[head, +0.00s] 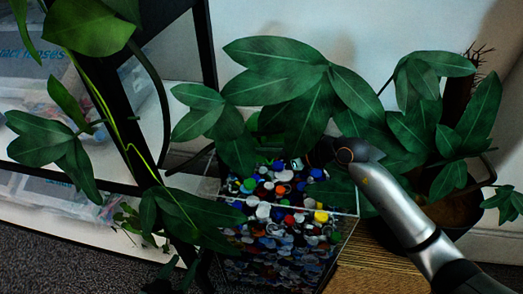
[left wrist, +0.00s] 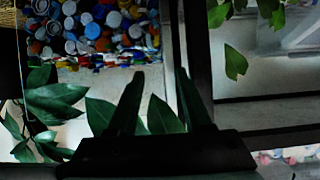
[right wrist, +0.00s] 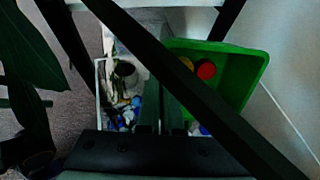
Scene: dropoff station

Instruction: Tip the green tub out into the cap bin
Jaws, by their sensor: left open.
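The cap bin (head: 285,235) is a clear box full of mixed caps at the centre of the head view. It also shows at the top left of the left wrist view (left wrist: 95,60) and left of centre in the right wrist view. The green tub (right wrist: 250,70), with a red and a yellow cap inside, shows in the right wrist view beside the bin; leaves seem to hide it in the head view. My right gripper (right wrist: 160,100) has its fingers close together at the tub's near left side and looks shut on its wall. My left gripper (left wrist: 155,85) is open and empty.
Large plant leaves (head: 290,90) hang over and around the bin. A black-framed shelf (head: 205,50) with clear boxes stands at the left. A potted plant (head: 455,210) is at the right. A dark bar (right wrist: 180,75) crosses the right wrist view.

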